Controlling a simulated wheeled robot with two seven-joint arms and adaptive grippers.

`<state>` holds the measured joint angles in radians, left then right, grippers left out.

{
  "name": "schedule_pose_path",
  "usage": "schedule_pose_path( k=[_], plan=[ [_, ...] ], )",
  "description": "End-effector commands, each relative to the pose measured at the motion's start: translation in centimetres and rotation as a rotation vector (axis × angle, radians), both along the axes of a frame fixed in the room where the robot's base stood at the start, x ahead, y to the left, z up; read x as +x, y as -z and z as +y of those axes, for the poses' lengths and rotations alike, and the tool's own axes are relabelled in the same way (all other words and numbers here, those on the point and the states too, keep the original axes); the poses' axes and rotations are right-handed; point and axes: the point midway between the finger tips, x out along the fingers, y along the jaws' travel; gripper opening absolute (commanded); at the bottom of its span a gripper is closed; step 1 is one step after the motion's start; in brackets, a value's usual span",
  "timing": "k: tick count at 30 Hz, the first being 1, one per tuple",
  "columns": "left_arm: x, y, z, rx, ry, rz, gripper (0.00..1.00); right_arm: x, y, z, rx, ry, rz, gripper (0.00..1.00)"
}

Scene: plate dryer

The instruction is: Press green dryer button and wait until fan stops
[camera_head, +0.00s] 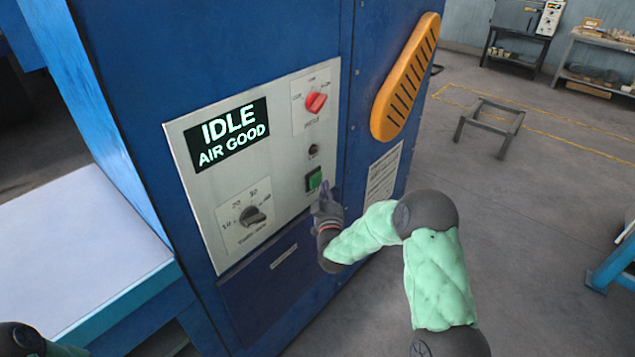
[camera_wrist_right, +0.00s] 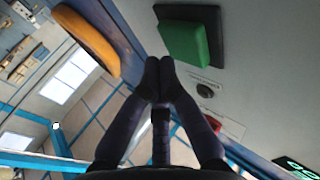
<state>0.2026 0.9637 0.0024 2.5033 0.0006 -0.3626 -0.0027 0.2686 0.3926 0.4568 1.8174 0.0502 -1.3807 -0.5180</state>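The green dryer button (camera_head: 314,180) sits in a dark frame on the light control panel (camera_head: 208,205) of a blue cabinet. In the right wrist view the green button (camera_wrist_right: 183,42) stands out from its frame, just beyond the fingertips. My right gripper (camera_head: 324,190) is right beside the button; its fingertips (camera_wrist_right: 160,68) are together and hold nothing. I cannot tell from the head view whether they touch the button. The display (camera_head: 230,135) reads "IDLE AIR GOOD". My left gripper is not in view; part of my left arm shows at the lower left corner.
A red knob (camera_head: 316,102) is above the button and a dark dial (camera_head: 252,215) is at its lower left. An orange slotted vent (camera_head: 408,80) juts out on the cabinet's right. A pale table (camera_head: 80,250) stands at left. The floor at right is open around a low frame.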

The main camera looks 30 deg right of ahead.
Motion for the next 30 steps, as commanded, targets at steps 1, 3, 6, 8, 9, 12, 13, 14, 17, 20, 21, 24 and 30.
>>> schedule_pose_path(
  k=[1, 3, 6, 8, 9, 12, 13, 14, 17, 20, 21, 24, 30],
  plan=[
    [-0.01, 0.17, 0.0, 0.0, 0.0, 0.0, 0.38, 0.1, 0.04, 0.06, 0.0, 0.0, -0.001, 0.0],
    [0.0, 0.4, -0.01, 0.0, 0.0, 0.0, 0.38, 0.28, 0.09, 0.15, 0.0, -0.001, -0.001, 0.0],
    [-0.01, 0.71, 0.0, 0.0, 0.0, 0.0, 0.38, 0.59, 0.09, 0.27, 0.0, -0.001, -0.001, 0.0],
    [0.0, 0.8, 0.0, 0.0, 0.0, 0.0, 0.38, 0.7, 0.06, 0.31, 0.0, 0.0, -0.001, 0.0],
    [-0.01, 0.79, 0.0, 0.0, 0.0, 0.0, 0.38, 0.73, 0.02, 0.31, 0.0, 0.0, -0.001, 0.0],
    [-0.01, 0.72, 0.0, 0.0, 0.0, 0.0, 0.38, 0.73, -0.03, 0.31, 0.0, 0.0, 0.0, 0.0],
    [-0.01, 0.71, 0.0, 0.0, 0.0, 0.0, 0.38, 0.72, -0.04, 0.3, 0.0, 0.0, -0.001, 0.0],
    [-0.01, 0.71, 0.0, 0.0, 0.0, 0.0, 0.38, 0.72, -0.04, 0.3, 0.0, 0.0, -0.001, 0.0],
    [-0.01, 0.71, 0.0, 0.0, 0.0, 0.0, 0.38, 0.72, -0.05, 0.31, 0.0, 0.0, -0.001, 0.0],
    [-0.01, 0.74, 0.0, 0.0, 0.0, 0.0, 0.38, 0.75, -0.04, 0.32, 0.0, 0.0, -0.001, 0.0],
    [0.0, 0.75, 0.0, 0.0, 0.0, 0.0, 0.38, 0.78, -0.04, 0.33, 0.0, 0.0, -0.001, 0.0],
    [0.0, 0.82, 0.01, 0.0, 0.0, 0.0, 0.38, 0.86, -0.02, 0.37, 0.0, 0.0, 0.0, 0.0],
    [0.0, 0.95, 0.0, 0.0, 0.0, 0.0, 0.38, 1.05, 0.01, 0.47, 0.0, 0.0, 0.0, 0.0]
  ],
)
